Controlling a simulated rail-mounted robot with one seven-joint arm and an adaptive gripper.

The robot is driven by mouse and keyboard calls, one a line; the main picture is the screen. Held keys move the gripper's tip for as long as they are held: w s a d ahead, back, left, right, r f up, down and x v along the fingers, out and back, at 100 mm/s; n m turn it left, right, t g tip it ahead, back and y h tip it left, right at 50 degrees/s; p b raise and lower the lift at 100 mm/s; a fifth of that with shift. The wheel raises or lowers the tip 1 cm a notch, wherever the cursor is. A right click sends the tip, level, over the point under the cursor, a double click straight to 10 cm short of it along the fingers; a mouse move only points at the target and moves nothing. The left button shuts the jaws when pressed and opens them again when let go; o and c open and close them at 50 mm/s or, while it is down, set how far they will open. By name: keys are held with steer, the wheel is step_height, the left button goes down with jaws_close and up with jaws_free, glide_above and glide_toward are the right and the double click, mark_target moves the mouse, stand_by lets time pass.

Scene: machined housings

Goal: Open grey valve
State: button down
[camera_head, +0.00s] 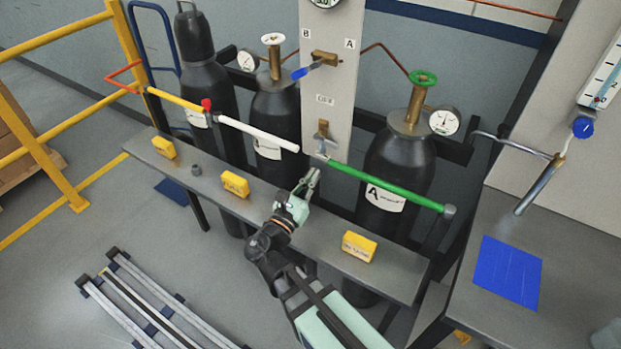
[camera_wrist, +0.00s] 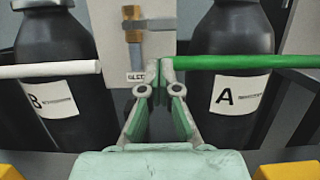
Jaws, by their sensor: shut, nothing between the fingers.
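The grey valve, a brass body with a short grey lever, sits low on the pale panel (camera_head: 323,128). In the wrist view its grey lever (camera_wrist: 135,55) hangs straight down below the brass body, just above a small label. My gripper (camera_head: 313,174) is in front of and below this valve, above the grey bench. In the wrist view my gripper (camera_wrist: 161,67) has its fingertips together with nothing between them. The fingertips appear right of and below the lever, apart from it. The lever is only partly clear in the head view.
A green bar (camera_head: 385,187) and a white bar (camera_head: 258,133) run across in front of the black cylinders. Yellow blocks (camera_head: 359,246) sit on the bench (camera_head: 395,277). A blue-handled valve (camera_head: 323,59) is higher on the panel. A gauge (camera_head: 445,121) is at the right cylinder.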

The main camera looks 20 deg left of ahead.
mark_target(326, 141)
steer(key=p+x, duration=0.1)
steer(key=x, duration=0.6)
steer(key=shift+s+r+n+p, duration=0.1)
steer(key=shift+r+n+p, duration=0.15)
steer(key=shift+p, duration=0.25)
